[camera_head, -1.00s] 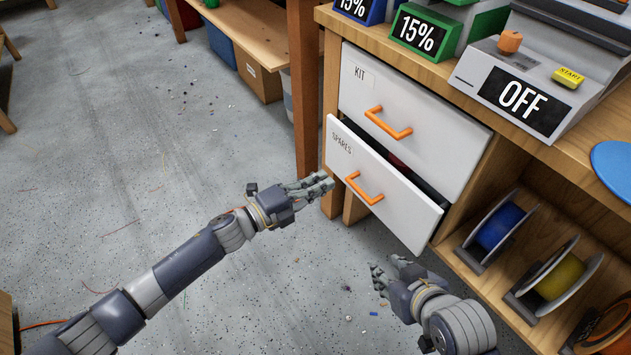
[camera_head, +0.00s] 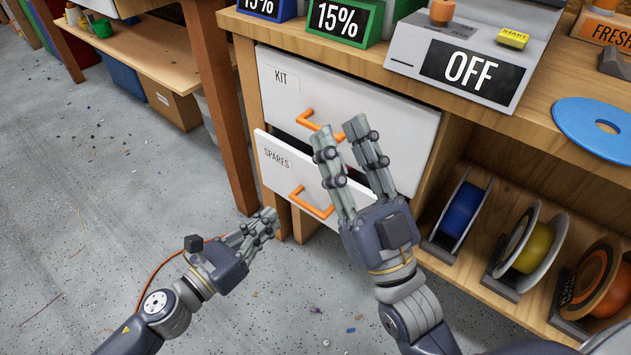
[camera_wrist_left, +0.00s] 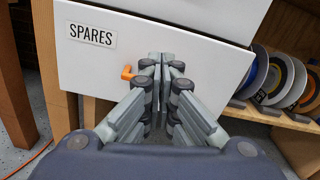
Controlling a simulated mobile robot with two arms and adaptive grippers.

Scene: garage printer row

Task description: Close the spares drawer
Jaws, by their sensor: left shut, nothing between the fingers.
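The spares drawer (camera_head: 275,170) is the lower white drawer, with a label and an orange handle (camera_head: 312,203). It stands out from the cabinet, with a dark gap above its front. My left gripper (camera_head: 268,222) is shut and empty, low in front of the drawer's left part in the head view. In the left wrist view its closed fingertips (camera_wrist_left: 165,58) point at the drawer front (camera_wrist_left: 180,45), beside the handle (camera_wrist_left: 128,73); contact cannot be told. My right gripper (camera_head: 340,133) is open, fingers up, and hides the right part of the spares drawer.
The kit drawer (camera_head: 370,105) above is shut. Filament spools (camera_head: 460,210) stand on the open shelf at right. The bench top holds a grey machine marked OFF (camera_head: 470,75) and a blue disc (camera_head: 600,125). A wooden leg (camera_head: 222,110) stands left of the drawers; the floor is open at left.

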